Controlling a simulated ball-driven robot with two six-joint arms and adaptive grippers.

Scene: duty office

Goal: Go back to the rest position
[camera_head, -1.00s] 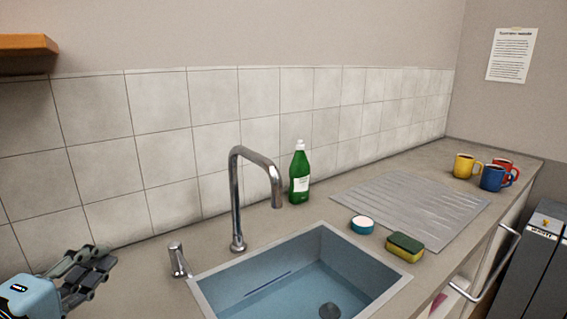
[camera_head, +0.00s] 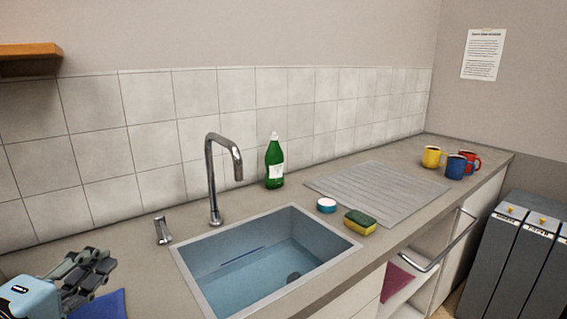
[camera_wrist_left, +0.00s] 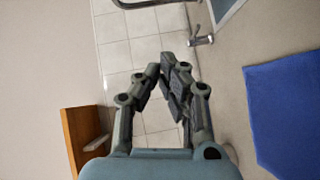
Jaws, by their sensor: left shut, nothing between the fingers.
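My left gripper (camera_head: 98,262) is at the lower left of the head view, left of the sink and over the counter's left end. Its fingers also show in the left wrist view (camera_wrist_left: 163,78), closed together at the tips with nothing between them. The fingers point toward the tiled wall and the tap side. My right gripper is in neither view.
The sink (camera_head: 184,268) holds water, with a tap (camera_head: 211,180) behind it. A blue cloth (camera_head: 108,304) lies near my left gripper. A green bottle (camera_head: 274,165), a sponge (camera_head: 360,222) and several mugs (camera_head: 456,166) stand on the counter. A wooden shelf (camera_head: 28,50) is upper left.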

